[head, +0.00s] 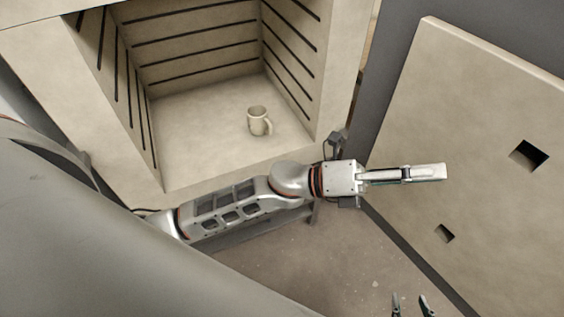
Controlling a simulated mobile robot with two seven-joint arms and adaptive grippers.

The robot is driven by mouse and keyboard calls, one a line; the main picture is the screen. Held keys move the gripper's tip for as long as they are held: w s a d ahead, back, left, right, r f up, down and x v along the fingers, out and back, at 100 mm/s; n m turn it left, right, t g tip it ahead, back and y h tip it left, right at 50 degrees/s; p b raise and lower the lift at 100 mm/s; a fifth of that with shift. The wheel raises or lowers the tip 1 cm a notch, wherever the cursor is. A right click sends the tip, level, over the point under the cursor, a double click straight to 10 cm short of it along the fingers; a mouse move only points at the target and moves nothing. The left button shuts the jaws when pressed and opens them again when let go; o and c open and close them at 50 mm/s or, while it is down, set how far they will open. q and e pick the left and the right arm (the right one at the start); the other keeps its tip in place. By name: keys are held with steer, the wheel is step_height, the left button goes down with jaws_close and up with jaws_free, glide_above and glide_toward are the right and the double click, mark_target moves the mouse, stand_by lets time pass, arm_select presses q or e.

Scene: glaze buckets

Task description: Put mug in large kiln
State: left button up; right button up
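The pale mug (258,121) stands upright on the floor of the open large kiln (205,115), towards its right side, with its handle to the right. No gripper touches it. My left gripper (440,172) is outside the kiln, to the right of its opening, pointing right towards the door. Its fingers are seen edge-on, so the gap between them is hidden. My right gripper (412,303) shows only its two fingertips at the bottom edge; they are apart with nothing visible between them.
The kiln door (470,150), a thick pale slab with two square holes, stands swung open at the right. My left arm crosses in front of the kiln's lower edge. The concrete floor (300,265) below is bare.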

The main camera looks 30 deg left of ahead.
arm_select(q)
steer(key=w+a+f+n+t+y, duration=0.3)
steer(key=a+f+n+t+y, duration=0.25)
steer(key=a+f+n, duration=0.5)
steer(key=w+a+f+n+t+y, duration=0.2)
steer(key=a+f+n+t+y, duration=0.45)
steer(key=n, duration=0.75)
steer(key=s+a+f+n+g+y, duration=0.2)
steer(key=s+a+f+n, duration=0.1)
steer(key=f, duration=0.4)
steer(key=s+a+f+n+g+y, duration=0.2)
steer(key=s+a+f+n, duration=0.2)
steer(key=s+f, duration=0.2)
steer(key=s+a+f+n+g+y, duration=0.3)
steer(key=s+a+f, duration=0.1)
steer(key=f, duration=0.5)
steer(key=shift+s+a, duration=0.35)
steer(key=shift+s, duration=0.05)
steer(key=shift+n, duration=0.25)
